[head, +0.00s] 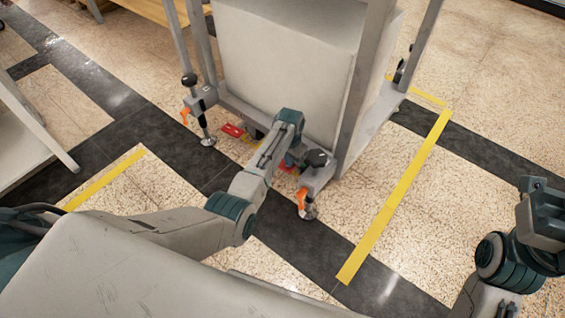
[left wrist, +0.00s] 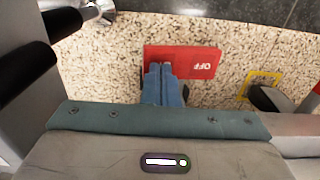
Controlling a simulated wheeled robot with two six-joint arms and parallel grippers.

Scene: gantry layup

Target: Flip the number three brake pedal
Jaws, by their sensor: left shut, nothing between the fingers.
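A red pedal marked OFF (left wrist: 205,62) shows in the left wrist view, its lettering upside down. A small red part (head: 287,167) also shows beside my left gripper in the head view, mostly hidden by my arm. My left gripper (head: 290,160) is low at the base of the grey gantry frame. Its blue fingers (left wrist: 163,72) are shut with nothing between them, and their tips overlap the pedal's left part in the wrist view. I cannot tell whether they touch it. Another red pedal (head: 233,130) lies farther left along the base. No pedal number is readable.
The gantry (head: 285,65) has upright posts and pale panels close to my left arm. Corner feet with orange levers stand at its left (head: 186,115) and front (head: 302,197). Yellow floor tape (head: 395,200) runs to the right over open speckled floor.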

